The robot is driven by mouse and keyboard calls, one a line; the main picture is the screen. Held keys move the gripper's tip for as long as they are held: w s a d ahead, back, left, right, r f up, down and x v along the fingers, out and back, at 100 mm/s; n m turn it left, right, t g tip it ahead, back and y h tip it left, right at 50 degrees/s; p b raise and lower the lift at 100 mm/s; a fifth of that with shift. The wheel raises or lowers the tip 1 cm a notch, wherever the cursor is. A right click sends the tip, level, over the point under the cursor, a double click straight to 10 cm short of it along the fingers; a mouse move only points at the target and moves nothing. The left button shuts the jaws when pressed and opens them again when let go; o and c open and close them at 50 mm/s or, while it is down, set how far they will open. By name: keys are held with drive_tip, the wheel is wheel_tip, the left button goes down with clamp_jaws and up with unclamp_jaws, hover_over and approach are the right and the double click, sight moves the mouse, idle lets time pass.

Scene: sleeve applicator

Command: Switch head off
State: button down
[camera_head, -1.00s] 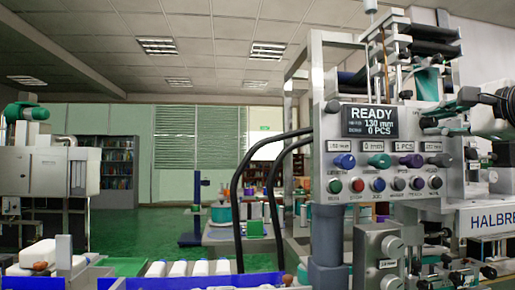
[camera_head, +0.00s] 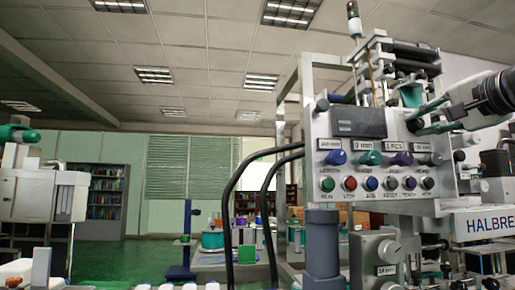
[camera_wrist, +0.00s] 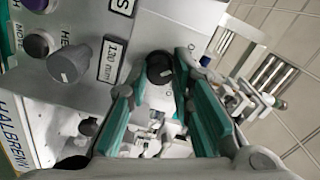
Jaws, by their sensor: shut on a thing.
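The grey control panel (camera_head: 342,165) of the labelling machine faces me, with knobs, push buttons and a display (camera_head: 359,122) that is dark. A black round knob (camera_wrist: 160,68) sits at the panel's corner in the wrist view. My gripper (camera_wrist: 154,74) has its two teal-padded fingers on either side of this knob and is shut on it. In the head view my gripper (camera_head: 413,125) reaches in from the right to the panel's upper right, right of the display.
A row of push buttons (camera_head: 350,183) runs below the coloured knobs. Black hoses (camera_head: 231,215) arch left of the panel. A signal lamp (camera_head: 354,18) stands above.

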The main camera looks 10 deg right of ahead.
idle(0.3)
drive_tip(key=c, duration=1.4)
unclamp_jaws()
drive_tip(key=shift+w, duration=0.1)
drive_tip(key=s, duration=1.2)
drive_tip(key=shift+d, duration=0.2)
